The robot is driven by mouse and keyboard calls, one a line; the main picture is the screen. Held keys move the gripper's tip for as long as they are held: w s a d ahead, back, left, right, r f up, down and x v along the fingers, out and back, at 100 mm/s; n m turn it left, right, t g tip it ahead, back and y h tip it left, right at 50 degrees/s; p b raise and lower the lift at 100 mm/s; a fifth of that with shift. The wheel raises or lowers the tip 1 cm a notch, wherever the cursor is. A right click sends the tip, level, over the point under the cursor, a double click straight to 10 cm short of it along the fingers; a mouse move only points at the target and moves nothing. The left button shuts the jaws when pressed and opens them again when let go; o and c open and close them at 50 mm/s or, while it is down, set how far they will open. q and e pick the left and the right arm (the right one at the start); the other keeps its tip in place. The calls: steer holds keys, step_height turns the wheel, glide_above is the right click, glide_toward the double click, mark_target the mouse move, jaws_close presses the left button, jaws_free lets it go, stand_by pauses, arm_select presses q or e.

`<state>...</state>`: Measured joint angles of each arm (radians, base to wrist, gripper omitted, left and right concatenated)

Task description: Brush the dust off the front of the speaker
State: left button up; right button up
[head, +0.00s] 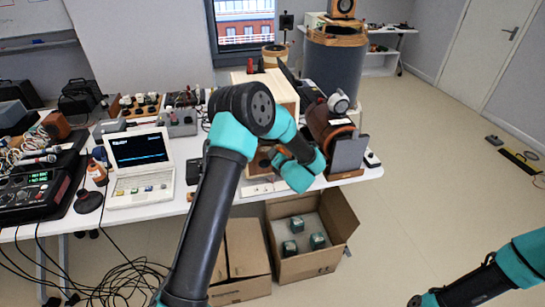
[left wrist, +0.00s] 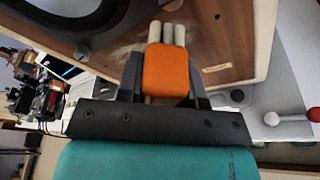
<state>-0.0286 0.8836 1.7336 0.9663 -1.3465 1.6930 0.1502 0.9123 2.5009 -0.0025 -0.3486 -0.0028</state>
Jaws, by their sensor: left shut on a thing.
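The speaker (head: 268,88) is a light wooden box on the white table, its front mostly hidden behind my left arm in the head view. In the left wrist view its wooden front (left wrist: 232,35) fills the top, with part of a dark round cone (left wrist: 75,14) at left. My left gripper (left wrist: 166,88) is shut on an orange-handled brush (left wrist: 167,70). The brush's pale tufts point at the front, beside a whitish dusty patch; whether they touch it I cannot tell. My right gripper (head: 435,299) is low at the right, apart from the table; its jaws are unclear.
A white laptop (head: 142,168) and electronics crowd the table left of the speaker. A brown cylindrical thing with a dark panel (head: 349,152) stands close at its right. Open cardboard boxes (head: 340,222) are below; cables lie on the floor. The floor at right is mostly clear.

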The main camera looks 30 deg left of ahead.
mark_target(264, 152)
arm_select(q)
steer(key=shift+w+r, duration=0.1)
steer(key=w+d, duration=0.2)
steer(key=shift+d, duration=0.4)
stand_by(0.4)
steer(key=shift+w+a, duration=0.1)
stand_by(0.4)
steer(key=shift+a, duration=0.1)
steer(key=shift+s+a, duration=1.2)
steer(key=shift+a, duration=0.05)
steer(key=shift+s+a, duration=0.5)
steer(key=shift+a, duration=0.25)
steer(key=shift+s+a, duration=0.5)
steer(key=shift+a, duration=0.2)
steer(key=shift+c, duration=0.3)
